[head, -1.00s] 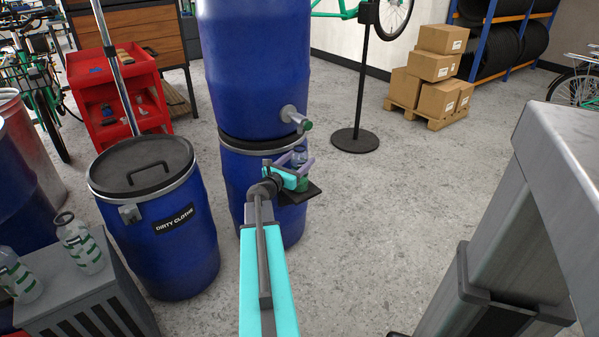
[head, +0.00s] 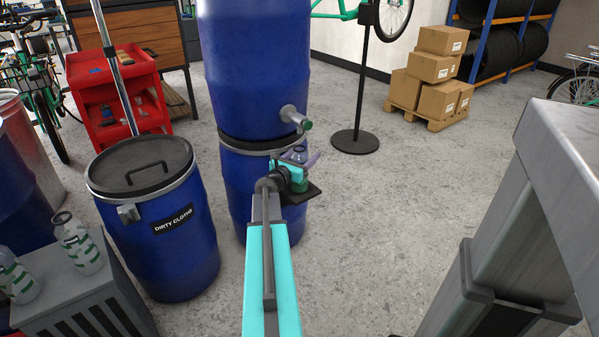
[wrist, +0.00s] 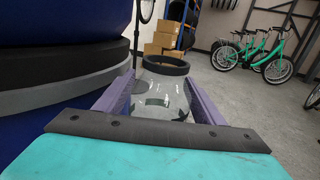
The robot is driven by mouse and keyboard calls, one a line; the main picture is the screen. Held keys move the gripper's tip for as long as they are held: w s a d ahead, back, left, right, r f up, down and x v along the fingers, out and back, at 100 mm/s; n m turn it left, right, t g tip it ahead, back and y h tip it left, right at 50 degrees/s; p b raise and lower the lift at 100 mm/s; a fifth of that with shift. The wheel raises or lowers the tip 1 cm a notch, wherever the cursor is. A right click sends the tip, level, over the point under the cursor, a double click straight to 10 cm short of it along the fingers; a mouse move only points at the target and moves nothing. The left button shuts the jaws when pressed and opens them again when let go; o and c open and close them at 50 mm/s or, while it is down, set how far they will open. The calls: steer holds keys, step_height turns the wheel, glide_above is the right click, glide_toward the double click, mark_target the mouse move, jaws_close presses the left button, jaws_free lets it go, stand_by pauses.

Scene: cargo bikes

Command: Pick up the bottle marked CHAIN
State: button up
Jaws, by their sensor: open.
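The blue barrels (head: 255,70) rise close to the left of my gripper, with a tap (head: 297,118) just above it. A DIRTY CLOTHS barrel (head: 160,235) stands at left. A grey metal structure (head: 560,150) is at right. The floor between is clear.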

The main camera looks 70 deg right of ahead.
steer(key=c, duration=1.4)
steer(key=shift+c, duration=0.2)
steer(key=shift+r, duration=0.1)
